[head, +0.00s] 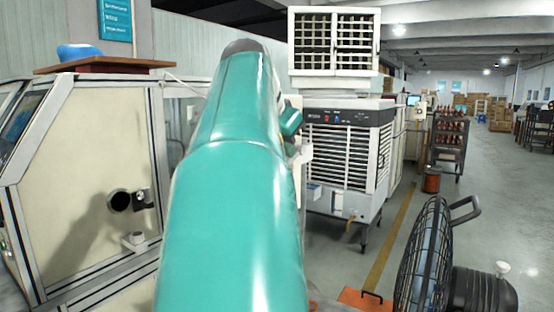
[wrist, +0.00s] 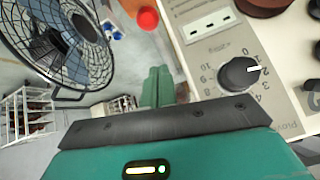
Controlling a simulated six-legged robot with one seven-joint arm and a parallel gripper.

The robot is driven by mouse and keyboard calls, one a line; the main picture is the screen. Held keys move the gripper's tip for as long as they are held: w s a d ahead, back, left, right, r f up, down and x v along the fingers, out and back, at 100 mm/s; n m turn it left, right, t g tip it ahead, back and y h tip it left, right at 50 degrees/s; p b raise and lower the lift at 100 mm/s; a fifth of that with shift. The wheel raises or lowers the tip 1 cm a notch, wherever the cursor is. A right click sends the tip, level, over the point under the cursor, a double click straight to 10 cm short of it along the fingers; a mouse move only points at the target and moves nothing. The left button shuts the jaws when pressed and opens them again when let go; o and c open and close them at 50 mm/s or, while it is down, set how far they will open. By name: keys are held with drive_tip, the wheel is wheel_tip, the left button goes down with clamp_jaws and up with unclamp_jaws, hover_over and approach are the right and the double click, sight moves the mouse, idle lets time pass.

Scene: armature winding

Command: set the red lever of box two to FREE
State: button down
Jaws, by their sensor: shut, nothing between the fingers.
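In the wrist view, my gripper (wrist: 158,86) shows as two green fingers lying together, shut and empty. They are beside the left edge of a pale control panel (wrist: 222,75) with a black dial. A round red knob (wrist: 148,18) shows at the top, beyond the fingertips and apart from them. I cannot tell whether it is the end of the red lever. No FREE marking or box number is readable. In the head view, my teal arm covers the middle and hides my gripper and whatever lies behind it.
A black caged fan (head: 428,262) stands at the lower right; it also shows in the wrist view (wrist: 62,42). An orange box (head: 364,299) is left of it. A white air cooler (head: 345,155) stands behind my arm, and a framed cabinet (head: 85,150) at left.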

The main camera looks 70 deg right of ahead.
drive_tip(key=shift+w+a+f, duration=0.25)
drive_tip(key=shift+a+f, duration=0.15)
drive_tip(key=shift+a, duration=0.1)
drive_tip(key=shift+w+a+f, duration=0.2)
drive_tip(key=shift+a+f, duration=0.15)
drive_tip(key=shift+a, duration=0.1)
drive_tip(key=shift+w+f, duration=0.1)
drive_tip(key=shift+f, duration=0.35)
drive_tip(key=shift+a, duration=0.15)
drive_tip(key=shift+f, duration=0.1)
drive_tip(key=shift+w+f+h, duration=0.1)
drive_tip(key=shift+f+h, duration=0.35)
drive_tip(key=shift+h, duration=0.15)
drive_tip(key=shift+f, duration=0.6)
